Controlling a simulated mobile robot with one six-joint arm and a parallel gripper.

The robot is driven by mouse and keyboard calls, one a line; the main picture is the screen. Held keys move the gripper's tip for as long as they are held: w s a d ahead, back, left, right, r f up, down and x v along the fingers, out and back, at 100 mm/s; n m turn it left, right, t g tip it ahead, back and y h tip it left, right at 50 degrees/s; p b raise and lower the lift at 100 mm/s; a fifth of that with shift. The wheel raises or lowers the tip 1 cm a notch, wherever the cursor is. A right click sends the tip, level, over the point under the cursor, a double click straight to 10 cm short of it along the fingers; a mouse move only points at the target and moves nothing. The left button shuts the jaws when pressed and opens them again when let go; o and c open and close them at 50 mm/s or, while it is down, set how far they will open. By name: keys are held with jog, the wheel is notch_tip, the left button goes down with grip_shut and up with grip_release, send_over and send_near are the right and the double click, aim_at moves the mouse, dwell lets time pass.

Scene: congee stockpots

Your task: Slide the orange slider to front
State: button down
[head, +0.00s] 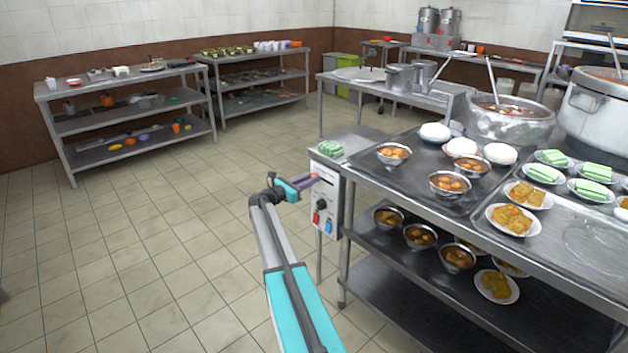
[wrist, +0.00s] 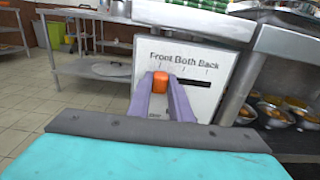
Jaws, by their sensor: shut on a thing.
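The orange slider (wrist: 160,82) sits at the left end of a dark horizontal slot (wrist: 194,82) on a white control panel (wrist: 215,100). Above the slot are the labels "Front", "Both" and "Back", and the slider is below "Front". My gripper (wrist: 161,86) has its two purple fingers on either side of the slider, shut on it. In the head view, my gripper (head: 308,181) reaches the panel's upper part, and the slider (head: 314,175) shows as a small orange spot at the fingertips.
The control box (head: 325,205) carries a black knob and red and blue switches below the slot. A steel counter (head: 385,205) with bowls and plates stands right of it. Open tiled floor (head: 150,260) lies to the left.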

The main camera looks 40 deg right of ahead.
jog(key=shift+w+r, duration=0.15)
jog(key=shift+w, duration=0.4)
jog(key=c, duration=1.6)
grip_release()
jog(key=shift+s+a, duration=0.1)
jog(key=a, duration=1.3)
jog(key=shift+w+a+p, duration=0.35)
jog(key=shift+w, duration=0.05)
